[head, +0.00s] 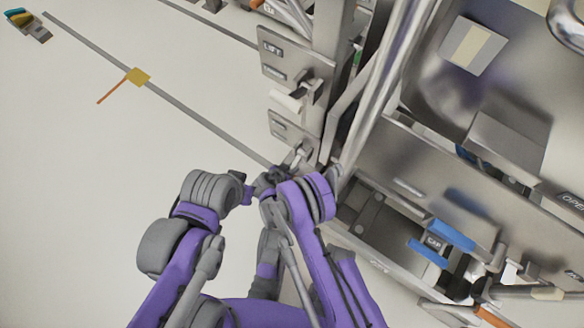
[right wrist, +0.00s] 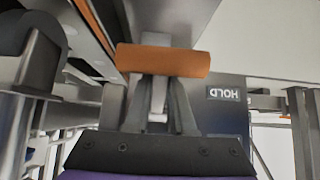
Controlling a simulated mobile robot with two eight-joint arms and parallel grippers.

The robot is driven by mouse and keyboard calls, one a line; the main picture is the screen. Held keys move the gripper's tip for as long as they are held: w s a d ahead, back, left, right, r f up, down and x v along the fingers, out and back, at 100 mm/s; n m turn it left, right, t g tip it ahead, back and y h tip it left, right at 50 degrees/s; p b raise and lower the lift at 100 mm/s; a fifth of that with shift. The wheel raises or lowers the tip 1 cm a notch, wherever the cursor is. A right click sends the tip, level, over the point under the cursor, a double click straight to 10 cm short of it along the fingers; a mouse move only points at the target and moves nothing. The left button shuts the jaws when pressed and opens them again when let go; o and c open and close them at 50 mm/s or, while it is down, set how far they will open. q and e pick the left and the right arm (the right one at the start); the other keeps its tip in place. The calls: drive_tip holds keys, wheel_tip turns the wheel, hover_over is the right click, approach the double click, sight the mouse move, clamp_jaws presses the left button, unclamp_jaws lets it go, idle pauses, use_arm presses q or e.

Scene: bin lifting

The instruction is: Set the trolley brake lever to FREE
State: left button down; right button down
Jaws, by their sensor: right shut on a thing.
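In the right wrist view, the brake lever has an orange cross-grip (right wrist: 163,61) on a pale metal stem. My right gripper (right wrist: 160,95) is shut on the lever, its dark fingers on either side of the stem and reaching up to the orange grip. In the head view, my right gripper (head: 272,180) is at the lower end of the trolley's panel column, and the lever is largely hidden there. My left arm ends close beside it; its jaws cannot be made out.
The steel trolley (head: 290,52) with label plates, one reading LIFT, rises above my grippers. A thick steel tube (head: 385,85) slants close to the right. Blue-marked parts (head: 428,252) lie lower right. Open pale floor (head: 90,180) lies left, with a yellow tag (head: 138,77).

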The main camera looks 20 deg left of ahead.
sight(293, 166)
drive_tip(key=shift+r, duration=0.2)
idle(0.6)
drive_tip(key=g, duration=0.1)
drive_tip(key=r+g+y+p, duration=0.1)
drive_tip(key=shift+s+r+g, duration=0.2)
drive_tip(key=shift+r+g, duration=0.1)
drive_tip(key=shift+g, duration=0.1)
wheel_tip(293, 166, up, 2)
drive_tip(key=g+y, duration=0.1)
drive_tip(key=g, duration=0.2)
drive_tip(key=shift+a, duration=0.1)
drive_tip(key=shift+w+r, duration=0.15)
drive_tip(key=shift+r, duration=0.55)
drive_tip(key=shift+w+d+r, duration=0.2)
drive_tip(key=shift+w+r, duration=0.15)
drive_tip(key=shift+r, duration=0.2)
drive_tip(key=shift+w, duration=0.1)
drive_tip(key=c, duration=0.8)
unclamp_jaws()
drive_tip(key=shift+o, duration=0.2)
